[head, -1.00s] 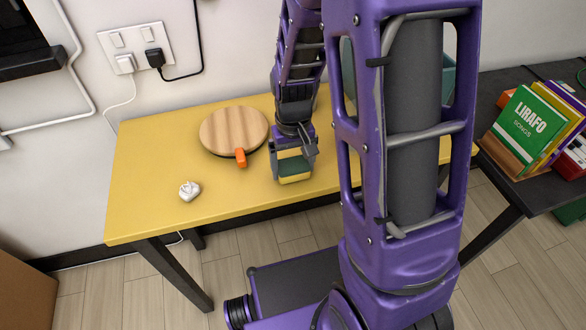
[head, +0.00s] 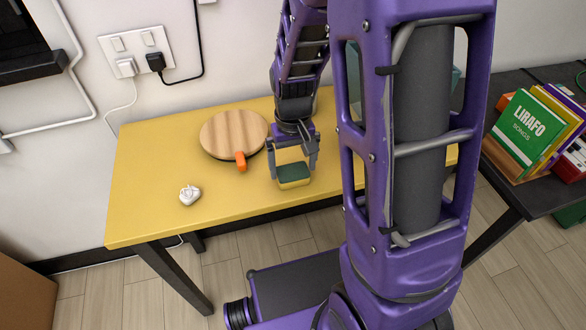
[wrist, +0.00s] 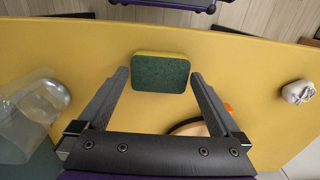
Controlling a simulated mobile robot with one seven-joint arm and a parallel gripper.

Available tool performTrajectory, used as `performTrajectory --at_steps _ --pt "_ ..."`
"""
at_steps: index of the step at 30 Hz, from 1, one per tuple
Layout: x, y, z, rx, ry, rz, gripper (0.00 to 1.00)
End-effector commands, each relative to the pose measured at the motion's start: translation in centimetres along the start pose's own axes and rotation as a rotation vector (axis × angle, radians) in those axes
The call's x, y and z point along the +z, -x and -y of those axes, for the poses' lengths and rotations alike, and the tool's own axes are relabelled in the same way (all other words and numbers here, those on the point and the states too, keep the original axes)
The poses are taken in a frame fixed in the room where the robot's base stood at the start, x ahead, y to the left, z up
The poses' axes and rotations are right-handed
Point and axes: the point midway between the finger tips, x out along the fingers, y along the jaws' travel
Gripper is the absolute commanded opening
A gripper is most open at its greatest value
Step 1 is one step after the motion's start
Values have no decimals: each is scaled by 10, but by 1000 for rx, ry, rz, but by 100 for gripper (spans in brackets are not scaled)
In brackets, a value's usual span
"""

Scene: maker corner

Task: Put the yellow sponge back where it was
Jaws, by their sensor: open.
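The yellow sponge (head: 293,178) with its dark green scouring side up lies on the yellow table (head: 150,220), near the front edge and right of the round wooden board. It also shows in the wrist view (wrist: 160,73), green face toward the camera, just beyond and between my fingertips. My gripper (head: 295,160) is open above the sponge, and a gap shows between the fingers and the sponge's sides in the wrist view (wrist: 160,78).
The wrist view shows a clear glass jar (wrist: 38,110). Books (head: 528,130) stand on the dark table at right.

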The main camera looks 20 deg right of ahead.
Motion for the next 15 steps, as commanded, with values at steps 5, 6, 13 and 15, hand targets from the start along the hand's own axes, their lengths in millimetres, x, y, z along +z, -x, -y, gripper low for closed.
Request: performTrajectory --at_steps 5,6,13,15 --pt "-1 45 0 -1 1 -6 100" --pt "-1 53 0 -1 1 -5 100" --pt "0 87 0 0 0 -2 100" --pt "0 93 0 0 0 -2 100"
